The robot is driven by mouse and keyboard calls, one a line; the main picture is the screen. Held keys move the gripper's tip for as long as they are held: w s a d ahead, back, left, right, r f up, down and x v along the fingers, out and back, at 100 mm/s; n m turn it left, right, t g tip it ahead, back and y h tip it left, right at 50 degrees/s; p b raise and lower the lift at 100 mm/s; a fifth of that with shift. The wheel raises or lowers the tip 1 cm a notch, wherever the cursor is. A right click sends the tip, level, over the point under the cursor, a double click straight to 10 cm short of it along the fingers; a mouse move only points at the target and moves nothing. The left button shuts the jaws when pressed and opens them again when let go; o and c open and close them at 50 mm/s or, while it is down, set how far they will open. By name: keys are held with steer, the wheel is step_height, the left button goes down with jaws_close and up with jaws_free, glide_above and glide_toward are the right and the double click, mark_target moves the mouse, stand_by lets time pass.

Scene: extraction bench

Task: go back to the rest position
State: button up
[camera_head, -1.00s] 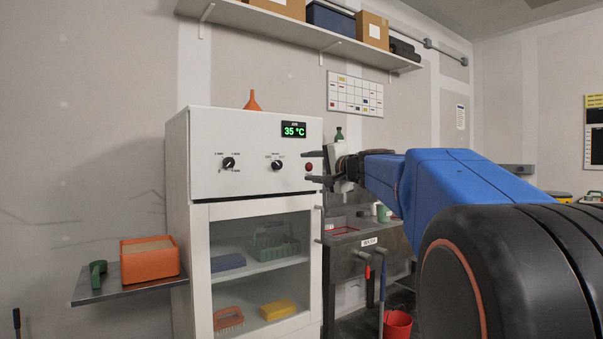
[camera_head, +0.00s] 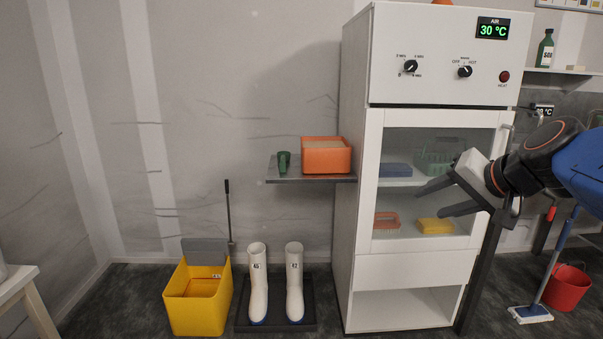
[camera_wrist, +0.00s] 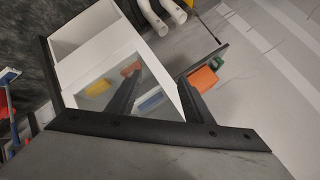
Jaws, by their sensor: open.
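My gripper (camera_head: 432,200) is open, and nothing shows between its fingers. In the head view it hangs in front of the closed glass door (camera_head: 430,213) of the white cabinet (camera_head: 440,55), pointing left. Whether it touches the glass cannot be told. My blue and black arm comes in from the right edge. In the wrist view both dark fingers (camera_wrist: 160,85) reach apart toward the cabinet, which appears tilted.
Behind the glass are a yellow block (camera_head: 435,226) and other items. A side shelf (camera_head: 310,178) holds an orange box (camera_head: 326,156). White boots (camera_head: 258,282) and a yellow bucket (camera_head: 197,300) stand left. A red bucket (camera_head: 567,288) and mop (camera_head: 530,314) stand right.

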steer(key=s+f+n+g+h, duration=0.3)
steer(key=s+f+n+g, duration=0.2)
steer(key=s+f, duration=1.4)
steer(key=shift+s+f+n+h, duration=0.3)
steer(key=shift+f+n+h, duration=0.1)
steer(key=shift+f+n, duration=0.25)
